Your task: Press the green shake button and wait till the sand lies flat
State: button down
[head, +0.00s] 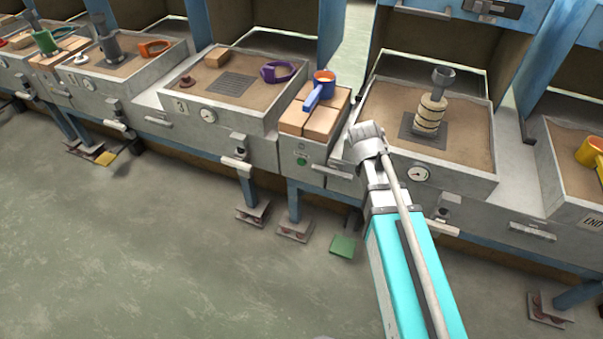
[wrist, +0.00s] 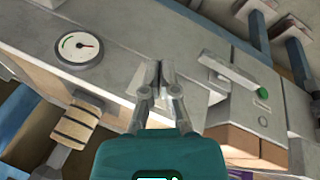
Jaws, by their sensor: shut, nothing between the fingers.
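The green button (head: 302,161) sits on the front panel of the narrow unit topped with bricks. In the wrist view the green button (wrist: 264,92) lies to the right of my gripper (wrist: 160,74). My gripper is shut and empty, its fingertips together and apart from the button. In the head view my arm's end hides the fingers. The sand bed (head: 472,148) behind my arm holds pale sand that looks roughly level. A stack of cream rings (head: 431,113) with a dark cup on top stands on its dark grate. The stack (wrist: 75,125) also shows in the wrist view.
A gauge (head: 418,174) is on the bed's front. A drawer handle (wrist: 228,72) lies between my fingertips and the button. A green floor pedal (head: 343,246) is below; the front floor is clear.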

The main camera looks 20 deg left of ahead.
jog(key=a+f+n+t+b, duration=0.1)
jog(key=a+f+b, duration=0.4)
jog(key=a, duration=0.4)
jog(key=a+f+n+t+b, duration=0.2)
jog(key=a+f+b, duration=0.4)
jog(key=a+b, duration=0.2)
jog(key=w+a+f+n+t+b, duration=0.1)
jog(key=a+f+n+t+b, duration=0.1)
jog(key=a+f+b, duration=0.4)
jog(key=a+b, duration=0.1)
jog(key=a, duration=0.3)
jog(key=shift+a+f+y, duration=0.2)
jog(key=shift+a+y, duration=0.1)
jog(key=shift+a, duration=0.1)
jog(key=shift+w, duration=0.25)
send_near(301, 166)
jog(key=shift+s+f+x, duration=0.1)
jog(key=shift+s+x, duration=0.05)
jog(key=shift+x, duration=0.85)
jog(key=shift+s+f+x, duration=0.15)
jog(key=shift+x, duration=0.9)
jog(key=shift+s+f+x, duration=0.1)
jog(key=shift+s+x, duration=0.05)
jog(key=shift+x, duration=0.85)
jog(key=shift+w+d, duration=0.15)
jog(key=shift+w, duration=0.7)
jog(key=shift+s, duration=0.85)
